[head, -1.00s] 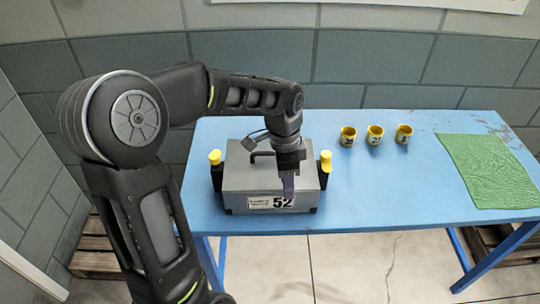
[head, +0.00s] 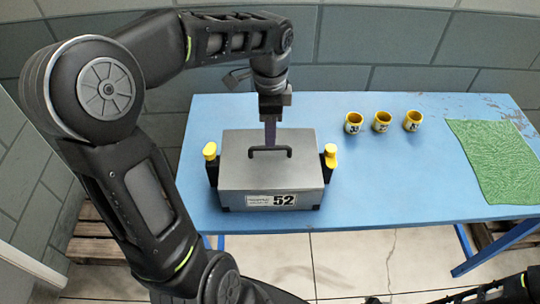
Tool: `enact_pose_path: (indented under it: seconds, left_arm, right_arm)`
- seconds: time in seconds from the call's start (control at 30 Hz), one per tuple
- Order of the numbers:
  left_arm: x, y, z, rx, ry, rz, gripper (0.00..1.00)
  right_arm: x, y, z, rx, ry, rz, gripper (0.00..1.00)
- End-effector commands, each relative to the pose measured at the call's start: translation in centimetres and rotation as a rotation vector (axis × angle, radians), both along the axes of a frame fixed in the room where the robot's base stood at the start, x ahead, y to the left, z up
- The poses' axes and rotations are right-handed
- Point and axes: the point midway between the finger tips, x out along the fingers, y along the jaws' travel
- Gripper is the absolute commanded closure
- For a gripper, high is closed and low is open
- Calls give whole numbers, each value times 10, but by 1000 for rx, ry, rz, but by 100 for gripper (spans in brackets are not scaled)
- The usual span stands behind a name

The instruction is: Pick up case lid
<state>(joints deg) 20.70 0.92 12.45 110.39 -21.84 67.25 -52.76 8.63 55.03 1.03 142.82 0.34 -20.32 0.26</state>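The grey case, marked 52, stands on the blue table with its lid (head: 240,173) on top. A dark bar handle (head: 269,150) rises from the middle of the lid. My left gripper (head: 270,135) points down just above or behind the handle; I cannot tell whether it touches it. Its fingers show edge-on, so the opening between them is hidden. Yellow-topped black clamps stand at the case's left side (head: 210,151) and right side (head: 330,156). My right gripper is not in view.
Several small yellow numbered cups, at left (head: 353,123), middle (head: 381,122) and right (head: 412,121), stand right of the case. A green mat (head: 492,160) lies at the table's right end.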

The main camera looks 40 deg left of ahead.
Motion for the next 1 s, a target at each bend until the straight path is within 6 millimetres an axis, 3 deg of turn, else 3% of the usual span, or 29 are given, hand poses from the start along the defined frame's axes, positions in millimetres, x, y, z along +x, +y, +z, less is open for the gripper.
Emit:
enact_pose_path:
  seconds: [0.2, 0.57, 0.83, 1.0]
  left_arm:
    - [-1, 0, -20, 0, 2, 0, 62]
    - [0, 0, -25, 0, 2, 1, 62]
    - [0, 0, -62, -2, 4, 1, 62]
    - [0, 0, -72, 0, 0, 0, 62]
  right_arm:
    - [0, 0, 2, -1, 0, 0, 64]
    - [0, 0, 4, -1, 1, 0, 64]
    - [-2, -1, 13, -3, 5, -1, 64]
    - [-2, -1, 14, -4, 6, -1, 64]
